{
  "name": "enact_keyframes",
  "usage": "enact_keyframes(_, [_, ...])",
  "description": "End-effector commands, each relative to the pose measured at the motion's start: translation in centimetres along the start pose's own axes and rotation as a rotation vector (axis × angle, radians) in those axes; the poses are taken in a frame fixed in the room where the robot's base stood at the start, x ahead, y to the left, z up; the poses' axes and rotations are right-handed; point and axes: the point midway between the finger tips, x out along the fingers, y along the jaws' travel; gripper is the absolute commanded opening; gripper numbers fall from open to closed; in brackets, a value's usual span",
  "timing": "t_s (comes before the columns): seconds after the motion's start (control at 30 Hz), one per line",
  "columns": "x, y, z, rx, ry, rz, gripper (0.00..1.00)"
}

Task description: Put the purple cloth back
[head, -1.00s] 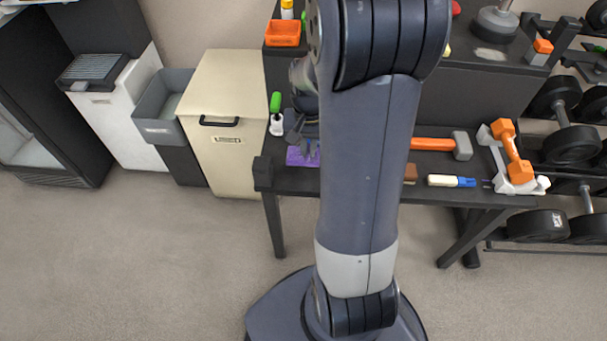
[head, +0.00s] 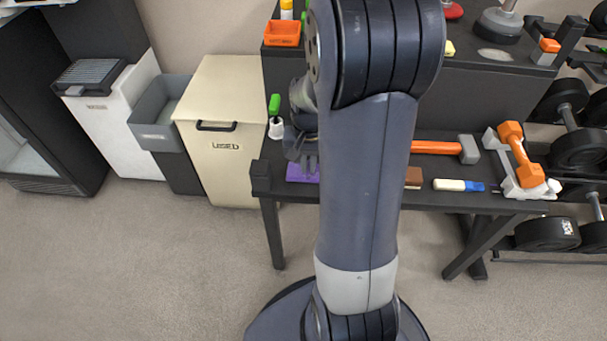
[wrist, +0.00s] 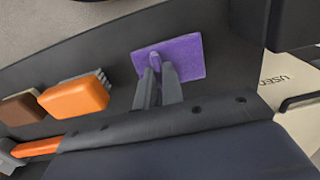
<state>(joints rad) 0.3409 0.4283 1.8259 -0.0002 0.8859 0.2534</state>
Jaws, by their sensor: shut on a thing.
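The purple cloth (head: 302,173) is at the left end of the dark bench, partly hidden by my gripper and arm in the head view. In the wrist view the cloth (wrist: 186,56) is spread flat, with a small pinched fold standing up at its near part. My gripper (wrist: 156,72) is shut on that fold. In the head view my gripper (head: 304,158) is just over the cloth, beside the arm. I cannot tell whether the cloth touches the bench top.
An orange brush (wrist: 75,97) and a brown block (wrist: 20,109) lie beside the cloth. A hammer (head: 467,149), a white-and-blue marker (head: 458,185) and a green-topped bottle (head: 275,118) are on the bench. A cream bin marked USED (head: 222,150) stands to the left.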

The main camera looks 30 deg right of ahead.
Motion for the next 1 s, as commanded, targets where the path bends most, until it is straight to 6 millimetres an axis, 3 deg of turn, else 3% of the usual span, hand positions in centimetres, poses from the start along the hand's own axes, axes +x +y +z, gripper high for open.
enact_keyframes(0.17, [0.39, 0.0, 0.01, 0.0, 0.0, 0.0, 0.0])
enact_keyframes(0.2, [0.34, 0.0, 0.0, 0.0, 0.0, 0.0, 0.05])
enact_keyframes(0.27, [0.33, 0.0, 0.01, 0.0, 0.0, 0.0, 0.01])
enact_keyframes(0.3, [0.33, 0.0, 0.01, 0.0, 0.0, 0.0, 0.09])
enact_keyframes(0.5, [0.32, 0.0, 0.01, 0.0, -0.001, 0.0, 0.16])
enact_keyframes(0.8, [0.31, 0.0, 0.01, 0.0, 0.0, 0.0, 0.41])
enact_keyframes(1.0, [0.32, 0.0, 0.01, 0.0, 0.0, 0.0, 0.37])
